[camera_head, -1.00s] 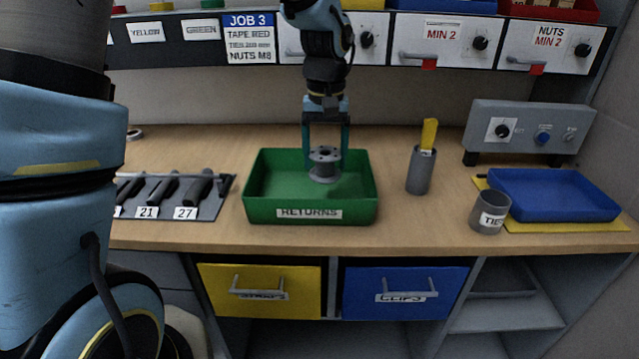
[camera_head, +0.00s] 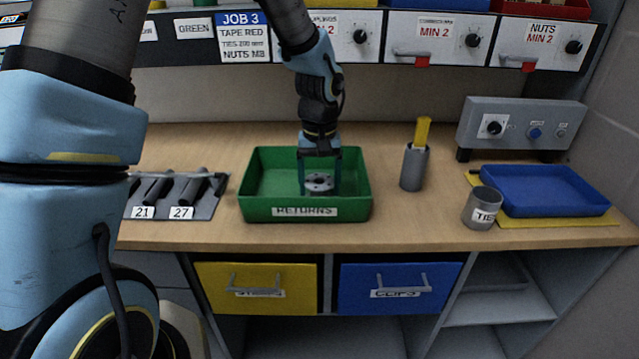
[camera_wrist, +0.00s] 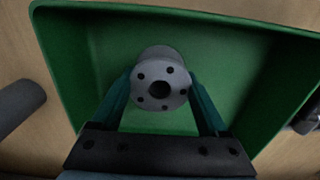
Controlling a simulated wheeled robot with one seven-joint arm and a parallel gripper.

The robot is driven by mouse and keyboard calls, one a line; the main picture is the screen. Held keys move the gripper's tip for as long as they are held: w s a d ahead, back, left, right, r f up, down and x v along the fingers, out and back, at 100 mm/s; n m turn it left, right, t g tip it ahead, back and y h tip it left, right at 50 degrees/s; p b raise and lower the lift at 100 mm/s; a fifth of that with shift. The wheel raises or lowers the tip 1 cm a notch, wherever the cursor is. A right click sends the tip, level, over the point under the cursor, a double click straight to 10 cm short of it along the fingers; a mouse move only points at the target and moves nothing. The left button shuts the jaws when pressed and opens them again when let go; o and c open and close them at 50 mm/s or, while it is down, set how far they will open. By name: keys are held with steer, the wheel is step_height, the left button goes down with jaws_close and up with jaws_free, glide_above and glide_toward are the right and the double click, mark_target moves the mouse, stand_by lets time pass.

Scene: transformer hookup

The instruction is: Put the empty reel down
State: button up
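The empty reel (camera_head: 319,183) is a grey flanged spool with a holed top disc. It is inside the green tray labelled RETURNS (camera_head: 306,212), low and toward the tray's right half. My gripper (camera_head: 320,180) reaches down into the tray from above, with one finger on each side of the reel. In the wrist view the reel (camera_wrist: 160,86) sits between the two teal fingers, which appear to hold it. The green tray floor (camera_wrist: 220,60) lies around and beneath it. The reel's underside is hidden, so I cannot tell whether it touches the floor.
A grey cup with a yellow item (camera_head: 413,167) stands right of the tray. Farther right are a TIES cup (camera_head: 482,208) and a blue tray (camera_head: 545,192). A tool rack (camera_head: 175,195) lies to the left. Drawers and a shelf hang above the back of the bench.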

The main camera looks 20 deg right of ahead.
steer(key=o, duration=0.3)
steer(key=shift+r, duration=0.1)
step_height(320, 180, up, 12)
steer(key=b, duration=0.1)
stand_by(0.4)
steer(key=shift+n+t, duration=0.3)
steer(key=shift+n, duration=0.6)
steer(key=w+a+f, duration=0.1)
steer(key=a, duration=0.4)
steer(key=w+a, duration=0.1)
steer(key=a, duration=0.5)
steer(key=w+a+f, duration=0.1)
steer(key=a, duration=0.4)
steer(key=shift+w+a+f, duration=0.25)
steer(key=shift+w+f, duration=0.05)
steer(key=shift+w, duration=0.05)
steer(key=s+a+f+n, duration=0.1)
steer(key=s+a, duration=0.1)
steer(key=a, duration=0.5)
steer(key=s+a+f+n+t, duration=0.1)
steer(key=s+a+f, duration=0.1)
steer(key=a, duration=0.6)
steer(key=shift+s+a+f, duration=0.15)
steer(key=shift+s+a, duration=0.15)
